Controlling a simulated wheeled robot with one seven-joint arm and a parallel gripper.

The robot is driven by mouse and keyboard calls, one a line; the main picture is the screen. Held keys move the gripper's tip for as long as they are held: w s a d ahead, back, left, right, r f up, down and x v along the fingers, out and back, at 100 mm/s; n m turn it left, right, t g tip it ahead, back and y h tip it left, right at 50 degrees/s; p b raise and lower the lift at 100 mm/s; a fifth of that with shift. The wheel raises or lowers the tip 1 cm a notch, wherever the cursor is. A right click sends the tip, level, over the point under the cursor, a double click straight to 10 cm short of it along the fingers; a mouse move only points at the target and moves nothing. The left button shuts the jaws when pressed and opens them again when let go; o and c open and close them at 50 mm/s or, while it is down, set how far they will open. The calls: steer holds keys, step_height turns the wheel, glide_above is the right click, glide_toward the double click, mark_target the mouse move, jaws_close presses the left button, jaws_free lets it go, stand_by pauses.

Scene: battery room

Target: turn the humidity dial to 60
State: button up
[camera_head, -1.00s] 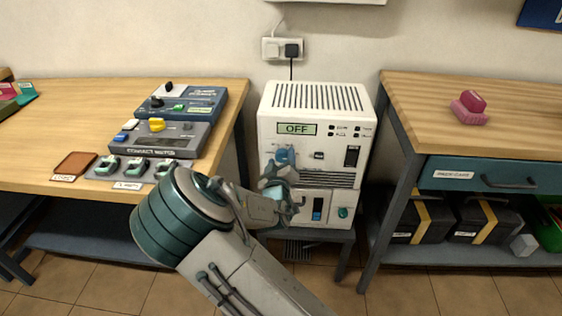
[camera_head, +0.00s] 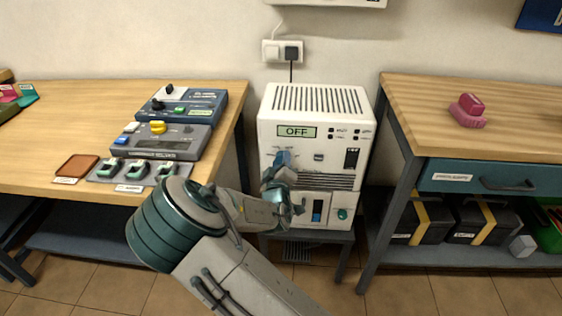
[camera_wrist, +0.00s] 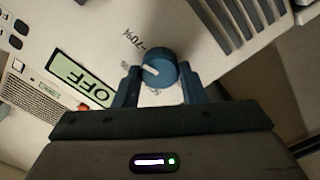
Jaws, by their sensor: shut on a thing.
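The humidity dial is a round blue knob (camera_wrist: 157,66) with a white pointer line, on the front of a white machine (camera_head: 316,98). In the head view my gripper (camera_head: 281,163) is at the machine's left front and largely hides the knob. The display (camera_head: 296,132) reads OFF. The print around the dial is only partly visible and hard to read.
A dark switch (camera_head: 351,158) is right of the dial, with a blue switch (camera_head: 317,210) and a green knob (camera_head: 342,214) below. A left bench (camera_head: 225,100) holds control boxes. A right bench (camera_head: 415,90) holds a pink object (camera_head: 469,108).

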steer(key=n+p, duration=0.1)
steer(key=n, duration=0.3)
steer(key=shift+n, duration=0.3)
steer(key=shift+f+n+p, duration=0.15)
steer(key=shift+n+p, duration=0.5)
steer(key=shift+n, duration=1.55)
steer(key=o, duration=1)
steer(key=s+p, duration=0.1)
steer(key=s, duration=1.3)
steer(key=shift+a, duration=0.3)
